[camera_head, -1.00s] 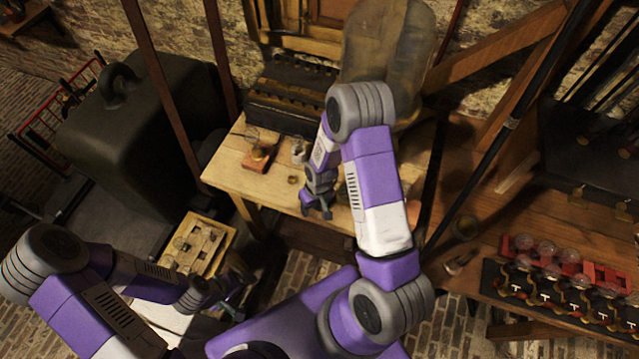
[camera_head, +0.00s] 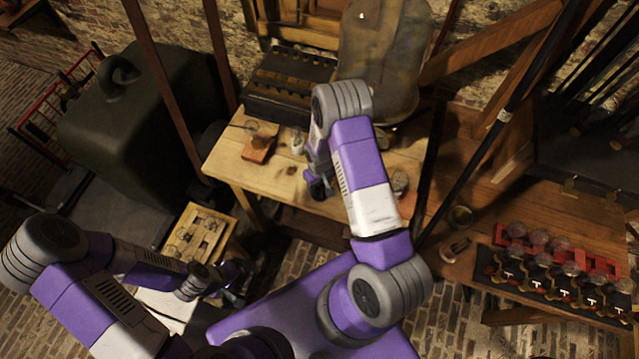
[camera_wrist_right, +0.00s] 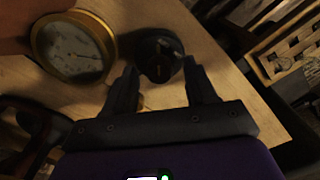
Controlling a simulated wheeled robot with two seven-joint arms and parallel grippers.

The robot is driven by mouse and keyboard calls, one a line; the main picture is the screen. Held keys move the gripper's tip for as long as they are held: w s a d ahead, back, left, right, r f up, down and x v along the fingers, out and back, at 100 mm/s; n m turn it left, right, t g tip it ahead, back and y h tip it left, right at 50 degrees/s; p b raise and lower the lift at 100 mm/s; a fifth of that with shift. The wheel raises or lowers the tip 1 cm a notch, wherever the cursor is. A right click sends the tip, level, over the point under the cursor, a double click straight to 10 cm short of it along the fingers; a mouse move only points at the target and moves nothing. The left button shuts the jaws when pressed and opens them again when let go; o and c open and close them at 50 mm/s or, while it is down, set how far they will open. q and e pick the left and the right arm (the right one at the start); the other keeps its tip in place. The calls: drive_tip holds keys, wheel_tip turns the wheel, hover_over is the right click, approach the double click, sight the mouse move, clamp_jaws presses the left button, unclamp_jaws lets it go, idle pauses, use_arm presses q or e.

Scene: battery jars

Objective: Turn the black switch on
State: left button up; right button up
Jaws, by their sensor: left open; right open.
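In the right wrist view, a dark, round, knob-like object (camera_wrist_right: 158,58), which looks like the black switch, stands on the wooden table. It shows between and just beyond the fingertips of my right gripper (camera_wrist_right: 163,80), which is open with nothing clearly held. I cannot tell whether a finger touches it, nor which way the switch is set. In the head view my right gripper (camera_head: 319,186) is over the table's front part, and my forearm hides much around it; I cannot make out the switch there. My left gripper (camera_head: 236,288) is open and low at the left, away from the table.
A brass-rimmed round gauge (camera_wrist_right: 75,48) lies left of the dark object. The wooden table (camera_head: 232,170) also bears a small reddish-brown block (camera_head: 258,150). A tray of jars (camera_head: 200,238) is at left. Red-and-black racks with glass bulbs (camera_head: 548,262) stand on the right bench.

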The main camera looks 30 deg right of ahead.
clamp_jaws()
